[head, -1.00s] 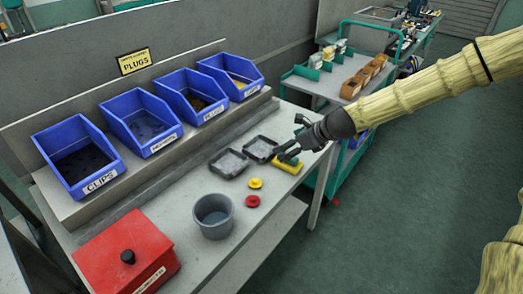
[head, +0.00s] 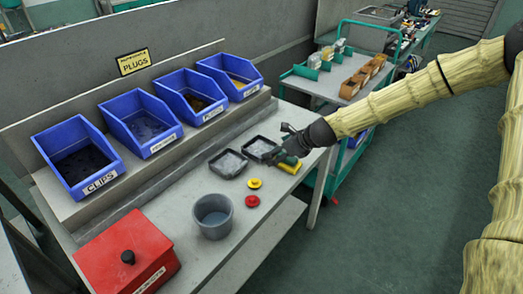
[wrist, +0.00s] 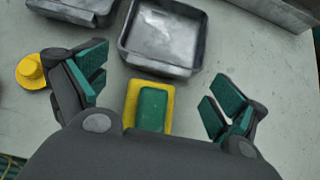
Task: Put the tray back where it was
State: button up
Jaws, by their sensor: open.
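Two small dark grey trays lie side by side on the bench. The nearer tray (head: 228,163) is left of the farther tray (head: 261,148); I cannot tell which one the task means. Both look empty. In the wrist view the farther tray (wrist: 123,45) lies just ahead of my fingers, and the other tray (wrist: 75,16) is cut off at the upper left. My gripper (head: 282,144) is open and empty, above the bench by the farther tray's right side. A yellow block with a green top (wrist: 133,100) lies between and below its fingers in the wrist view.
A yellow plug (head: 255,184), a red plug (head: 252,201) and a grey tub (head: 213,216) stand nearer. A red box (head: 110,250) is at the front left. Several blue bins (head: 140,120) line the raised shelf behind. A green cart (head: 340,85) stands beyond the bench end.

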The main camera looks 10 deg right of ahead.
jog(key=shift+x, duration=0.9)
jog(key=c, duration=1.5)
jog(key=shift+o, duration=0.2)
jog(key=shift+r, duration=0.1)
